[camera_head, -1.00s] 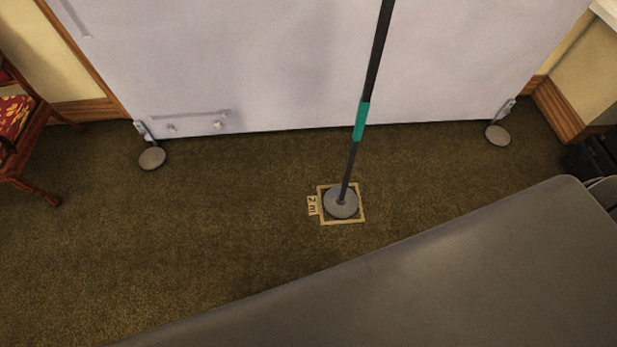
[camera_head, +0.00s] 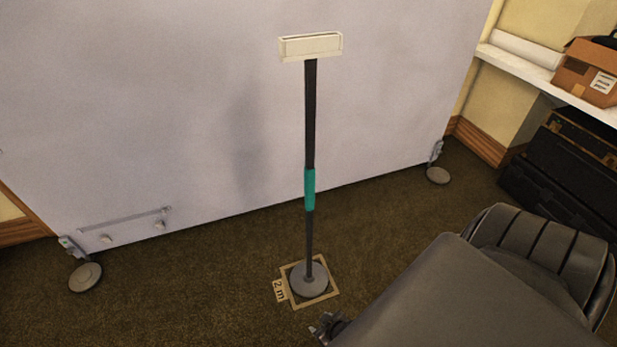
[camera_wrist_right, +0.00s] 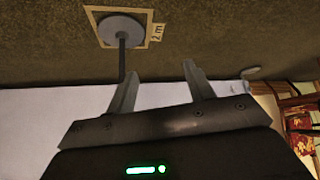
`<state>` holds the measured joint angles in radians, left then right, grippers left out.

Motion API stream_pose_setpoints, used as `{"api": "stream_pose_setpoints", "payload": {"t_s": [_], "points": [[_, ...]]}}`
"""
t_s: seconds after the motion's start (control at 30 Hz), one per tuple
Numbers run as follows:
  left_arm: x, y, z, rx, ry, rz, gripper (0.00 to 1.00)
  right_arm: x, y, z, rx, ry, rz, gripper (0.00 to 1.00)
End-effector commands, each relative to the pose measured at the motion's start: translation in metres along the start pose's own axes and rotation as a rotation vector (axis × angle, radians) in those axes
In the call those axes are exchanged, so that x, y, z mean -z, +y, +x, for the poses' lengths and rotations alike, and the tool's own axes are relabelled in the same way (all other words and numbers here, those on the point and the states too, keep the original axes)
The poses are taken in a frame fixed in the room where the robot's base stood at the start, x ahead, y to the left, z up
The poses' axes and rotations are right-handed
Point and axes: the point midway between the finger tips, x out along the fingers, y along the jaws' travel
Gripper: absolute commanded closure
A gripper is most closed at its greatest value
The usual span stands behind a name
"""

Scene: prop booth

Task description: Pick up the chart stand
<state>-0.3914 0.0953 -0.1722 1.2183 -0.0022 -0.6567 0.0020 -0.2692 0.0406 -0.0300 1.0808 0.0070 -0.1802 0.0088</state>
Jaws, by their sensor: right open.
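The chart stand (camera_head: 310,130) is upright on the carpet, with a black pole, a teal grip sleeve, a white slotted head on top and a round grey base. Its base stands inside a taped square (camera_head: 333,293) marked "2 m". My right gripper (camera_head: 325,328) is low at the bottom edge of the head view, in front and slightly right of the base. In the right wrist view my gripper (camera_wrist_right: 161,70) is open with nothing between its fingers. The stand's base and lower pole (camera_wrist_right: 121,58) show there past the left finger. My left gripper is out of view.
A large pale panel (camera_head: 200,110) stands behind the stand, on round grey feet (camera_head: 86,277) (camera_head: 438,175). Black cases (camera_head: 565,160) and a shelf with a cardboard box (camera_head: 588,72) are at right. A red-cushioned chair (camera_wrist_right: 303,143) shows in the wrist view. Carpet left of the stand is clear.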

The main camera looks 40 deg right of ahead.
Motion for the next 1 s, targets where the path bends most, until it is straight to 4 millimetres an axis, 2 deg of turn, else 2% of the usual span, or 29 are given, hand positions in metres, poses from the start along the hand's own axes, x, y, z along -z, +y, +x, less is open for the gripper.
{"api": "stream_pose_setpoints", "payload": {"t_s": [0.03,0.07,0.23,0.37,0.5,0.7,0.9,1.0], "points": [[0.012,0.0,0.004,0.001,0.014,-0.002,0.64,0.021,0.006,0.012,-0.014,0.064,0.017,0.47],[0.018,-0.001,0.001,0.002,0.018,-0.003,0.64,0.037,0.01,0.014,-0.023,0.101,0.027,0.47],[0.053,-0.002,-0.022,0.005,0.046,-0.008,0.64,0.119,0.038,0.014,-0.076,0.309,0.079,0.47],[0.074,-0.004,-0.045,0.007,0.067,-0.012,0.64,0.176,0.062,0.0,-0.122,0.468,0.112,0.47],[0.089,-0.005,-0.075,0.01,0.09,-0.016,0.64,0.229,0.09,-0.027,-0.176,0.636,0.14,0.47],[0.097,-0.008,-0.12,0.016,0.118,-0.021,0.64,0.285,0.126,-0.082,-0.255,0.858,0.167,0.47],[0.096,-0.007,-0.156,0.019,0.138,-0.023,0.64,0.313,0.147,-0.129,-0.313,1.006,0.176,0.47],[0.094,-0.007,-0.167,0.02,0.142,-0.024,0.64,0.32,0.152,-0.144,-0.33,1.047,0.177,0.47]]}}
